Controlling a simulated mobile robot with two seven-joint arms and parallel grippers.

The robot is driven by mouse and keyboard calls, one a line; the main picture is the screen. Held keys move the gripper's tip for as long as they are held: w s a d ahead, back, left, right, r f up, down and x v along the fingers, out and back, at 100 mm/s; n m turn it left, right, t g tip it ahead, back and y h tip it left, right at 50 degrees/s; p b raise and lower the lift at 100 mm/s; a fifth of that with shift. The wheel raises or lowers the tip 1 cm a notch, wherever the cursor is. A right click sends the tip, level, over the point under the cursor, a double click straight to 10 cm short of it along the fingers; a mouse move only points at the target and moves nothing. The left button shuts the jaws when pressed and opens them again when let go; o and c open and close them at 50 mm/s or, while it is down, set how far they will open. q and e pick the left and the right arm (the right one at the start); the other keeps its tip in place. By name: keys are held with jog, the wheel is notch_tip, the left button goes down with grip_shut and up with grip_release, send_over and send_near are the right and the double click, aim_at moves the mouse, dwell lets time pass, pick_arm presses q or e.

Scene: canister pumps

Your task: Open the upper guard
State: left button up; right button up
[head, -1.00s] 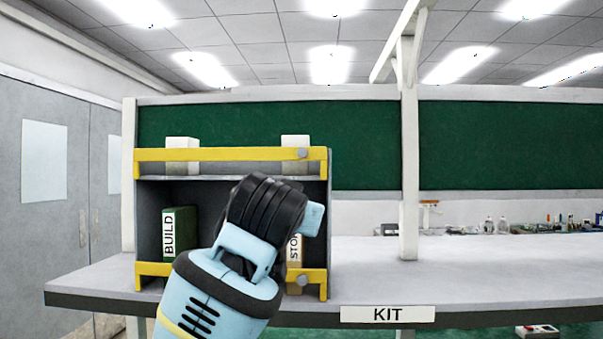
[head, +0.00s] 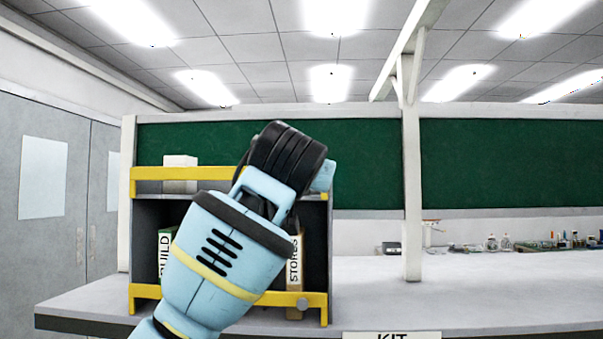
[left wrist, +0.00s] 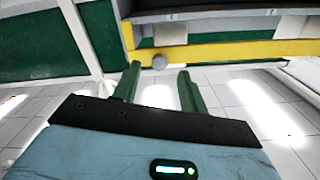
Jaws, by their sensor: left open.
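The upper guard (head: 160,174) is a yellow bar across the top front of the grey shelf unit (head: 328,240). My left arm hides much of its right half in the head view. In the left wrist view, which looks upside down, the upper guard (left wrist: 235,52) crosses the picture with a round grey knob (left wrist: 160,62) on it. My left gripper (left wrist: 157,72) is open and empty, its two green fingers pointing at the guard. The knob shows between and just past the fingertips; I cannot tell whether they touch. My arm hides this gripper in the head view. My right gripper is in neither view.
A lower yellow guard (head: 172,294) with its own knob (head: 304,304) crosses the unit's bottom. Binders marked BUILD (head: 166,243) and STORES (head: 295,258) stand behind it. A white box (head: 180,162) sits on top.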

pick_arm(q)
jog(key=shift+w, duration=1.5)
grip_shut()
